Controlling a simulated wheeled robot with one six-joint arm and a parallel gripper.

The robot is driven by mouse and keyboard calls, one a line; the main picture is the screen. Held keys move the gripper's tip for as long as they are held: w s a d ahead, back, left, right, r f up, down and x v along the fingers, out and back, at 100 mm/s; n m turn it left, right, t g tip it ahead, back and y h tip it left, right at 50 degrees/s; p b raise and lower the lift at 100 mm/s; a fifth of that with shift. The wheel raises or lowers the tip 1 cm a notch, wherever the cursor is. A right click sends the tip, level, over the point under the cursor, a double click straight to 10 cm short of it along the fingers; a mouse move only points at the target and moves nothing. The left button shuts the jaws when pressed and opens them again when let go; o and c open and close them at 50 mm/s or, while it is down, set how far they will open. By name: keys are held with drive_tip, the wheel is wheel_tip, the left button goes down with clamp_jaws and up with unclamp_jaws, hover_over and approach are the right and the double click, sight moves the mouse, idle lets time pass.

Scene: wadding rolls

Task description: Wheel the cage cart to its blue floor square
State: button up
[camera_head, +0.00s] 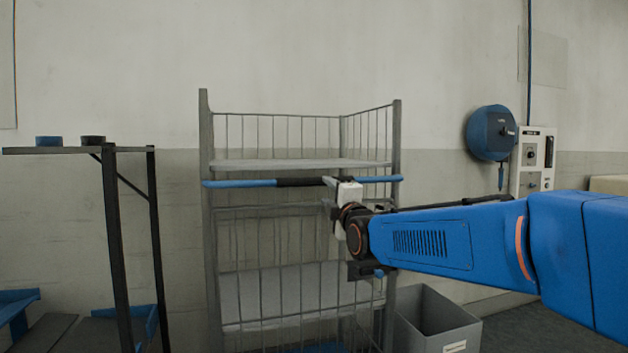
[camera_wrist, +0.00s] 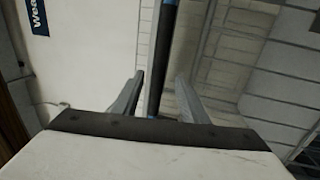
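The grey wire cage cart (camera_head: 205,140) stands against the wall in the head view, with two shelf levels showing. A blue push bar with a dark middle grip (camera_head: 301,182) crosses its front. My gripper (camera_head: 328,182) is at the right end of that grip. In the wrist view the bar (camera_wrist: 168,45) runs between the two fingers of my gripper (camera_wrist: 160,78), with a gap on each side, so the fingers look open around it. A blue patch (camera_head: 322,348) shows low behind the cart's wires; I cannot tell whether it is the floor square.
A grey bin (camera_head: 440,325) stands on the floor right of the cart. A dark-framed rack (camera_head: 112,240) stands to the left, with a gap between it and the cart. A blue reel (camera_head: 490,133) and a control box (camera_head: 533,160) hang on the wall at right.

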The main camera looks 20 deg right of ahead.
drive_tip(key=w+r, duration=0.2)
drive_tip(key=w, duration=1.1)
drive_tip(key=shift+w+a+r, duration=0.2)
drive_tip(key=shift+r, duration=0.15)
clamp_jaws()
